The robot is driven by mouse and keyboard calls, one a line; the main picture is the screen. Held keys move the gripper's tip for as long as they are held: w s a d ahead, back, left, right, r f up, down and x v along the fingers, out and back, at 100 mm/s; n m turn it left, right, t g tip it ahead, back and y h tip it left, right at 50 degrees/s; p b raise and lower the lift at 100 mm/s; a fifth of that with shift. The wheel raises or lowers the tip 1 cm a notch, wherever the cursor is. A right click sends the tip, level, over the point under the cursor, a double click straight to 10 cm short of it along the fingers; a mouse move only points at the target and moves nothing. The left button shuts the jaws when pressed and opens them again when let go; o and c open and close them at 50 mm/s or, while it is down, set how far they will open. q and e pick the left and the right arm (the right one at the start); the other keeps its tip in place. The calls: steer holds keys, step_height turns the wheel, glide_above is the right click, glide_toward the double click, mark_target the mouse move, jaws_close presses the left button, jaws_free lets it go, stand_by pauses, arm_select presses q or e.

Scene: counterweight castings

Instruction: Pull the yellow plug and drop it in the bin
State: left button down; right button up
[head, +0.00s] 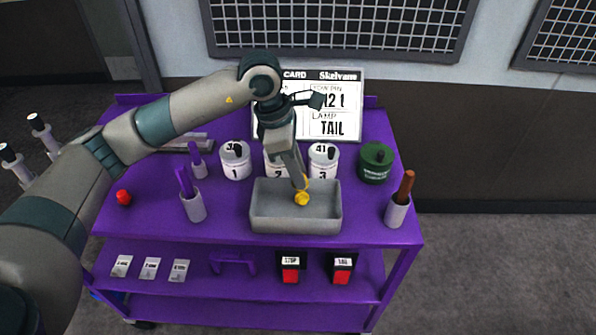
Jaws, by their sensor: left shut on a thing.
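The yellow plug (302,198) is between the fingertips of my left gripper (300,184), which is shut on it. The plug hangs over the open grey bin (295,226) in the middle of the purple cart's top; I cannot tell whether it touches the bin's floor. Three white castings stand behind the bin: number 1 (236,162) at left, number 2 (270,166) partly hidden by my gripper, and number 3 (323,160) at right. My right gripper does not show.
A green round casting (375,162) and a white holder with a brown handle (398,204) stand at right. Holders with purple handles (192,204) and a red piece (123,197) are at left. A sign (338,105) stands behind. The lower shelf (210,285) holds cards and red-black boxes.

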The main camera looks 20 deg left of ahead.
arm_select(q)
steer(key=shift+f, duration=0.15)
steer(key=shift+f+b, duration=0.65)
steer(key=shift+f, duration=2.2)
steer(key=c, duration=1.5)
jaws_free()
steer(key=shift+r, duration=0.1)
